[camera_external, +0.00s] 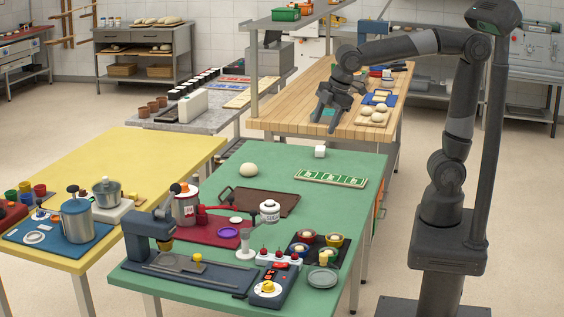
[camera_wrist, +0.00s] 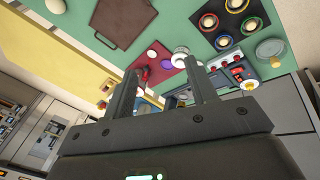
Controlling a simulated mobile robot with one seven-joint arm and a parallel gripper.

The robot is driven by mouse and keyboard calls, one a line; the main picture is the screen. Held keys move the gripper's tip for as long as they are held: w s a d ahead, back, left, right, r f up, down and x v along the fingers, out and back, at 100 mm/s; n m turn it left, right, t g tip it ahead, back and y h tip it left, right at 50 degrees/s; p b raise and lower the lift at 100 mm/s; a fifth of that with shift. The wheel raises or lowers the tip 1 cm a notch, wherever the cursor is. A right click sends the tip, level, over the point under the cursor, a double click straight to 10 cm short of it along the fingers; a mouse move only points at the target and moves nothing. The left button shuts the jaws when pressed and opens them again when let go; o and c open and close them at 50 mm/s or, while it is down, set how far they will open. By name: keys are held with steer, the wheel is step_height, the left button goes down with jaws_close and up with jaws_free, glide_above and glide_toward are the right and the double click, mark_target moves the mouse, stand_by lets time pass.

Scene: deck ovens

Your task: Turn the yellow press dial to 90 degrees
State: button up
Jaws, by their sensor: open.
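The yellow dial (camera_external: 268,287) sits on a white round face on top of a blue control box (camera_external: 274,280) at the front right of the green table. In the wrist view the dial (camera_wrist: 249,84) appears small, to the right of my fingers; its exact angle is too small to read. My gripper (camera_external: 325,122) is open and empty, high and far behind the dial, and shows in front of the wooden worktop. In the wrist view my gripper (camera_wrist: 166,80) has its two fingers apart with nothing between them.
Beside the control box stand a blue press (camera_external: 152,236) and a white strip with red knobs (camera_external: 279,258). A dark tray with coloured bowls (camera_external: 315,244) and a grey dish (camera_external: 322,278) lie nearby. The right part of the green table (camera_external: 345,207) is mostly clear.

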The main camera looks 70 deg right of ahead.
steer(key=w+a+f+n, duration=0.1)
steer(key=w+a+n, duration=0.4)
steer(key=a, duration=0.5)
steer(key=n+g, duration=0.4)
steer(key=n, duration=1.1)
glide_above(268, 283)
step_height(268, 283, down, 17)
step_height(268, 283, down, 11)
steer(key=shift+r, duration=0.1)
steer(key=shift+c, duration=0.5)
steer(key=c, duration=0.9)
steer(key=shift+o, duration=0.2)
